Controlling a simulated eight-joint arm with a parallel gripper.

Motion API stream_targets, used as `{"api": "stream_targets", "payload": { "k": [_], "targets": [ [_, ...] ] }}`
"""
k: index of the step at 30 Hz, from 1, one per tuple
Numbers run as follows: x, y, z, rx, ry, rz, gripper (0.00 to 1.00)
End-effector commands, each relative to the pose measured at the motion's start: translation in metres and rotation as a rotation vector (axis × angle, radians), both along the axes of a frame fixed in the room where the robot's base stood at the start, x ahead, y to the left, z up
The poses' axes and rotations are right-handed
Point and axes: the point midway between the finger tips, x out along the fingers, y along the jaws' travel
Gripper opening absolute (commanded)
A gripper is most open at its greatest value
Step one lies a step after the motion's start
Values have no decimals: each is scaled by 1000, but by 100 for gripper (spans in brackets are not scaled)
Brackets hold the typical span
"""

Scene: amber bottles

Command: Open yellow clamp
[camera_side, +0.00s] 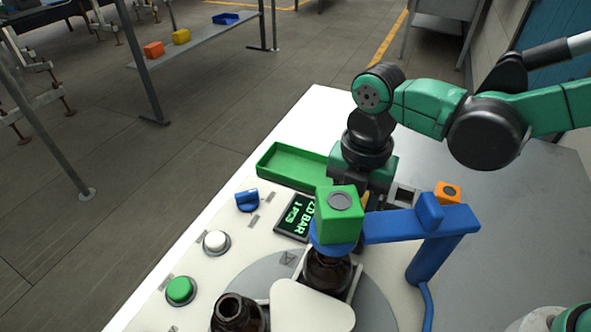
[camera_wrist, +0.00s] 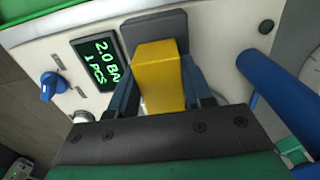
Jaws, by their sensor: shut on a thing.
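In the wrist view a yellow block (camera_wrist: 158,78), which I take for the yellow clamp, stands in front of a dark grey plate (camera_wrist: 155,22) on the white panel. My gripper (camera_wrist: 162,92) has its blue fingers on either side of the block and is shut on it. In the side view my gripper (camera_side: 362,192) points down behind a green cube, and its fingertips are mostly hidden there. Only a thin sliver of yellow (camera_side: 366,200) shows beside the cube.
A blue arm (camera_side: 405,226) on a post carries the green cube (camera_side: 341,208) close in front of my gripper. Brown bottles (camera_side: 326,270) stand below it. A green tray (camera_side: 292,166), display (camera_side: 296,217), blue knob (camera_side: 247,200) and buttons lie left.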

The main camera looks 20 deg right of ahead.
Motion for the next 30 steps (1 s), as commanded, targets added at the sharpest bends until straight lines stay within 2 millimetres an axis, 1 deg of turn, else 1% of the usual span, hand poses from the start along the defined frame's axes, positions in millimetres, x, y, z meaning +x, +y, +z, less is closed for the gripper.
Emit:
{"api": "stream_targets", "payload": {
  "k": [2, 9, 10, 13, 23, 26, 30],
  "targets": [
    [4, -4, 0, 1, 1, -3, 0],
    [6, -6, 0, -4, -5, -3, 0],
    [6, -6, 0, -3, -6, -3, 47],
    [5, -5, 0, -2, -5, -3, 76],
    [4, -4, 1, 0, -3, -1, 76],
    [5, -4, 9, 1, -2, -1, 76],
    [4, -4, 28, 0, -3, -1, 76]
  ]
}}
